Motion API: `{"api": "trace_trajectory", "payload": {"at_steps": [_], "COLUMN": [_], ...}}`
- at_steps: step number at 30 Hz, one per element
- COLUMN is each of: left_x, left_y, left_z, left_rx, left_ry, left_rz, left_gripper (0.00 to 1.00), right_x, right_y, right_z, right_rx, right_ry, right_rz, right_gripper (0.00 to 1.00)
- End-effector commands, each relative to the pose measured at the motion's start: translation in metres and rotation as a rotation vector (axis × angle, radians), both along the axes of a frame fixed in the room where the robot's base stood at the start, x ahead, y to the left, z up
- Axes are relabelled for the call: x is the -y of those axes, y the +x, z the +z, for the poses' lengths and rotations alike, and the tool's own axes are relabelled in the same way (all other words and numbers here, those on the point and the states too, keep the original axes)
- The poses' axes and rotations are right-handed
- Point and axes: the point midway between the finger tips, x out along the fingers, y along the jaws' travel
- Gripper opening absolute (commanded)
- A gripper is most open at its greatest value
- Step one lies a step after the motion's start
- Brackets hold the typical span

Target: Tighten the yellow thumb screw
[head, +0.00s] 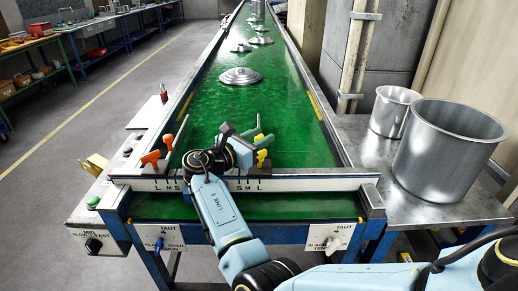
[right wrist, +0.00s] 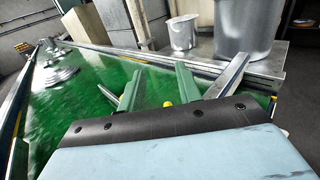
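The yellow thumb screw (head: 261,157) sits low by the green-handled guide parts at the near end of the belt, right of my right gripper (head: 236,132). In the right wrist view a small yellow spot, apparently the screw (right wrist: 167,103), shows between two green bars (right wrist: 187,84), just past the dark front edge of my gripper. The gripper is close to it, but my own wrist hides much of the area. I cannot tell whether it touches the screw or how far apart its fingers are. My left gripper is out of view.
Orange handles (head: 150,158) stand left of my wrist. Silver lids (head: 240,76) lie along the green belt (head: 215,105). Two metal pots, the larger one (head: 448,145) nearer, stand on the right side table. A lettered front rail (head: 310,184) crosses the belt.

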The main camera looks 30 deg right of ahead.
Motion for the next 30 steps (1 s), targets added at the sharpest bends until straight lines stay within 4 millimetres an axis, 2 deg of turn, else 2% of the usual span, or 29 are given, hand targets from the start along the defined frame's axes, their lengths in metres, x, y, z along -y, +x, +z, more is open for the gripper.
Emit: {"api": "trace_trajectory", "payload": {"at_steps": [1,6,12,26,28,30], "left_x": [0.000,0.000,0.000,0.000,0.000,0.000], "left_y": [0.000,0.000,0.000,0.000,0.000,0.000], "left_z": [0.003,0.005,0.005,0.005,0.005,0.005], "left_rx": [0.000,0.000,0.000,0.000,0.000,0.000], "left_ry": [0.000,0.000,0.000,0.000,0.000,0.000], "left_rz": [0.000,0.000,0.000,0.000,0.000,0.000], "left_gripper": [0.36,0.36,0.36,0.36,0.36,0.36], "right_x": [0.000,0.000,0.000,0.001,0.005,0.013], "right_y": [0.000,0.000,0.000,-0.001,-0.006,-0.018], "right_z": [0.011,0.032,0.039,0.036,0.027,0.008], "right_rx": [0.004,0.003,0.000,0.003,0.030,0.094], "right_ry": [0.001,0.001,0.000,0.004,0.030,0.089], "right_rz": [0.000,0.000,0.000,-0.001,-0.004,-0.013], "right_gripper": [0.35,0.35,0.35,0.35,0.35,0.35]}}
